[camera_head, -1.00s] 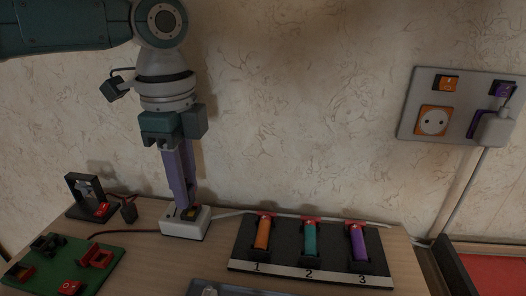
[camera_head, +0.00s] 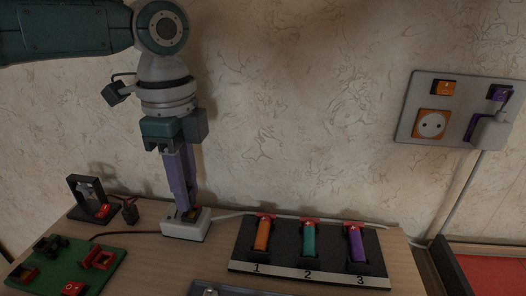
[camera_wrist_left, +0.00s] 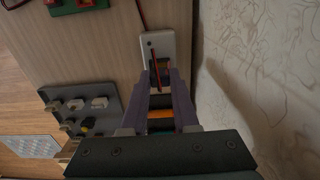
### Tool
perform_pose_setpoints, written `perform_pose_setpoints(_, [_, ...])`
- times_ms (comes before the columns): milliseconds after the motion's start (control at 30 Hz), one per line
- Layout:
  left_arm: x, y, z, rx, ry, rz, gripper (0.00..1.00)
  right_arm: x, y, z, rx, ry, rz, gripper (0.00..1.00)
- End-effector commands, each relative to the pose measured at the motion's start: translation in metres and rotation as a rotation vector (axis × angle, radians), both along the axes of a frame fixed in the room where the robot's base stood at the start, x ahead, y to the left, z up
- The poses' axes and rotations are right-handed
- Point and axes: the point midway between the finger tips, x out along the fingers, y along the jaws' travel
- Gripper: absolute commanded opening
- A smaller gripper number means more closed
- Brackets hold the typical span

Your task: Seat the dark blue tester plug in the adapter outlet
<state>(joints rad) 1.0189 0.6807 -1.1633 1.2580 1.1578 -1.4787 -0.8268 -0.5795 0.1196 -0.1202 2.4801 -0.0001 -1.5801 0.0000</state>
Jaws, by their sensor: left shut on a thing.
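The white adapter outlet (camera_head: 186,230) stands on the table near the wall; it also shows in the left wrist view (camera_wrist_left: 150,48). My left gripper (camera_head: 189,207) points down with its purple fingertips at the adapter's top. It is shut on a small dark thing, likely the dark blue tester plug, mostly hidden by the fingers. I cannot tell how far the plug is in the outlet. In the left wrist view, my left fingers (camera_wrist_left: 160,80) overlap the adapter's near end. My right gripper is not in view.
A black holder (camera_head: 284,268) with orange, teal and purple cylinders stands right of the adapter. A green board (camera_head: 105,273) and a black stand (camera_head: 75,190) are at left. A socket panel (camera_head: 463,95) is on the wall close behind.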

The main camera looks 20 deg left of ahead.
Motion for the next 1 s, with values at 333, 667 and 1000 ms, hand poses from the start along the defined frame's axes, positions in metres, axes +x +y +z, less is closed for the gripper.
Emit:
perform_pose_setpoints(333, [0.0,0.0,-0.009,-0.001,0.0,0.0,0.0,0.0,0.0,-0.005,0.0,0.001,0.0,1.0])
perform_pose_setpoints(667, [0.0,0.0,-0.017,0.0,0.0,0.001,0.0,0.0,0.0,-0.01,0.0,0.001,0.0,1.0])
perform_pose_setpoints(1000, [0.0,0.0,-0.018,0.0,0.0,0.0,0.57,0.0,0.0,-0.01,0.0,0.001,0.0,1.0])
